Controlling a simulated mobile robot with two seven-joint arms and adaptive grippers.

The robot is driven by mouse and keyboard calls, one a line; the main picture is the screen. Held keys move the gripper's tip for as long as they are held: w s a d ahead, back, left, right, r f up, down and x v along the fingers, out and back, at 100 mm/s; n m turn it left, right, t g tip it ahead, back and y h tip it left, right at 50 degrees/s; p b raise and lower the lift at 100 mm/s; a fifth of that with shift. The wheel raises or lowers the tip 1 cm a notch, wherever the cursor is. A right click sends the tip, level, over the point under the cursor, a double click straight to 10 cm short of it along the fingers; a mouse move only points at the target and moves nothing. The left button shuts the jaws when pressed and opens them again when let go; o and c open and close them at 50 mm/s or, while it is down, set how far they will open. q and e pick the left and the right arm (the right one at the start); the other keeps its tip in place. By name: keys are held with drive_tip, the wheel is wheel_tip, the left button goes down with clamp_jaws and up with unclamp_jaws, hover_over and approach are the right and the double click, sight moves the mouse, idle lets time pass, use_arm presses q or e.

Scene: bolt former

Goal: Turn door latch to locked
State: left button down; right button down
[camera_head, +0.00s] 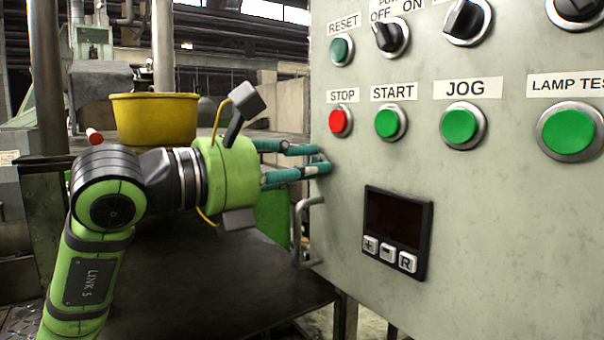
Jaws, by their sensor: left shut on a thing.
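The door latch sits at the left edge of the grey control cabinet (465,240) and is mostly hidden by my fingers. My left gripper (319,161) comes in from the left, with its two teal fingers pointing right. How far the latch is turned cannot be told. My right gripper is not in view.
A bent metal handle (299,230) stands out from the cabinet edge just below my fingers. The cabinet face carries knobs, buttons and a dark display (397,220). A yellow tub (155,118) stands behind my arm. A dark flat surface (200,290) lies below.

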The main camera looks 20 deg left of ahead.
use_arm(q)
drive_tip(key=shift+n, duration=0.6)
drive_tip(key=c, duration=1.1)
unclamp_jaws()
drive_tip(key=shift+o, duration=0.2)
drive_tip(key=v, duration=1.2)
